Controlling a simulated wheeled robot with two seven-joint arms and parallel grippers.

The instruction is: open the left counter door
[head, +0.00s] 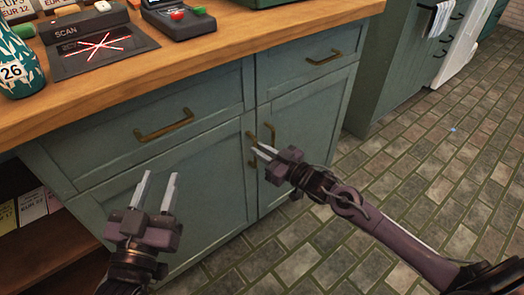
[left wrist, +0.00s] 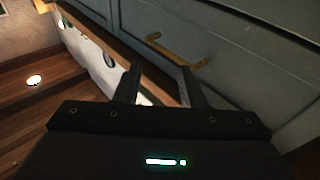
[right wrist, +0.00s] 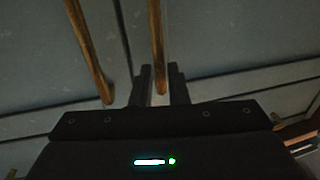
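The left counter door (head: 185,195) is a green panel below a drawer and looks flush with the cabinet front. Its upright brass handle (head: 251,140) is at its right edge, beside the right door's handle (head: 269,131). My right gripper (head: 257,149) is at the left door's handle. In the right wrist view, this handle (right wrist: 157,45) runs between the close-set fingers, which look closed on it. The right door's handle (right wrist: 90,50) is outside them. My left gripper (head: 157,190) is open and empty in front of the left door; its spread fingers show in the left wrist view (left wrist: 159,85).
Drawers with brass handles sit above both doors. An open shelf (head: 40,245) is at left. Tiled floor (head: 420,165) is clear at right.

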